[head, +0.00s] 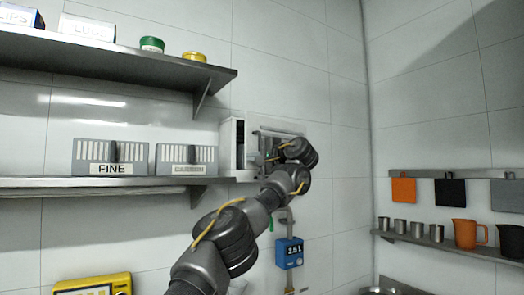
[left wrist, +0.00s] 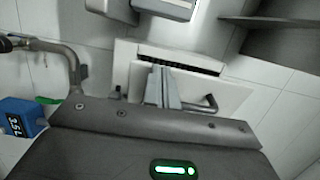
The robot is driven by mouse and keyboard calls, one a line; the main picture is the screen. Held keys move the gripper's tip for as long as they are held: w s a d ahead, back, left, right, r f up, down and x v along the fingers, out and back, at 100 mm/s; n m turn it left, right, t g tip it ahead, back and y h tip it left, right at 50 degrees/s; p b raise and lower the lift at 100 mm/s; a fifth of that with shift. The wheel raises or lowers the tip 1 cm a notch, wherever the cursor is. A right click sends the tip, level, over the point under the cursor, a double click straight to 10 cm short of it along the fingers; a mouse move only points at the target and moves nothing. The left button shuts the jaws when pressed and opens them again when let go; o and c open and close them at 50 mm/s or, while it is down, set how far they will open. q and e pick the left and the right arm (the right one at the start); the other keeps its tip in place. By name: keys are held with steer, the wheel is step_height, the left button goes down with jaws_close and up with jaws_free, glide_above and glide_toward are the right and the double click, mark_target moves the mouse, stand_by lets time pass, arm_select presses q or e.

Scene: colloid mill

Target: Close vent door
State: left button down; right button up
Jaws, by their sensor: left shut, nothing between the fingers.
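The vent door (head: 285,126) is a pale panel on the back wall, right of the shelves. A dark slatted opening (head: 239,144) in a white frame shows at its left, so it looks partly open. In the left wrist view the pale door (left wrist: 226,92) carries a grey bar handle (left wrist: 208,104), with dark slats (left wrist: 180,62) along one edge. My left gripper (head: 270,152) is at the door, largely hidden behind its own wrist in the head view. Its fingers (left wrist: 163,88) are together and empty, in front of the panel beside the handle. Contact cannot be told. My right gripper is not in view.
Shelves at left hold the FINE filter box (head: 110,158) and another slatted box (head: 187,160), close to the vent. A blue meter (head: 289,253) on a pipe hangs below the door. A right-hand shelf holds metal cups and an orange jug (head: 464,234).

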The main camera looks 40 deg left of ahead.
mark_target(231, 157)
arm_select(q)
steer(key=shift+a, duration=0.3)
steer(key=shift+d, duration=0.1)
steer(key=a+m+t, duration=0.1)
steer(key=a, duration=0.2)
steer(key=a+t, duration=0.1)
steer(key=a, duration=0.2)
steer(key=a+m+t+b, duration=0.1)
steer(key=a+t, duration=0.1)
steer(key=shift+w+a+m+h, duration=0.25)
steer(key=shift+a+m+h, duration=0.05)
steer(key=shift+a+h, duration=0.1)
steer(key=shift+s+r+t, duration=0.15)
steer(key=shift+r+t, duration=0.05)
steer(key=shift+t, duration=0.1)
steer(key=shift+d+r, duration=0.1)
steer(key=shift+d, duration=0.05)
